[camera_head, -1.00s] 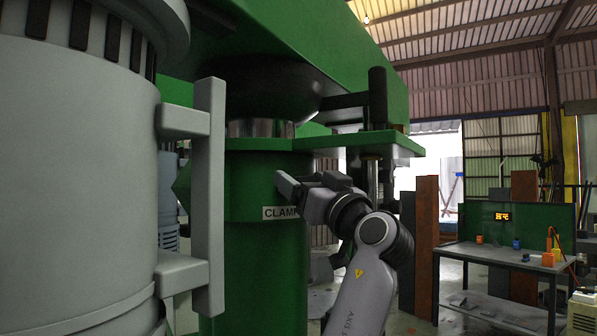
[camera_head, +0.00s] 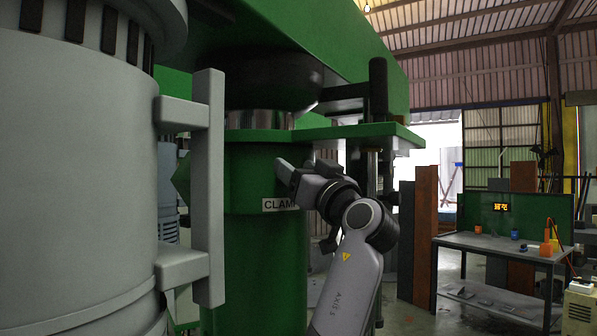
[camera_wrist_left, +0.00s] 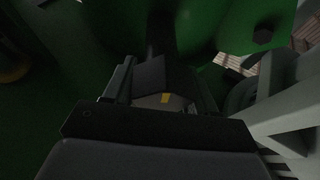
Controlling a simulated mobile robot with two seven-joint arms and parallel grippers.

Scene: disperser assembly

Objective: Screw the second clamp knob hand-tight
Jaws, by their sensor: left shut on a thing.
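That view is dark, and the knob's thread and seating cannot be made out. My right gripper is not in view.
A large grey vessel with a vertical handle (camera_head: 208,185) fills the left side. A green plate (camera_head: 362,133) with a black upright post (camera_head: 378,92) juts out above my arm. A workbench (camera_head: 500,246) with small coloured items stands at the back right.

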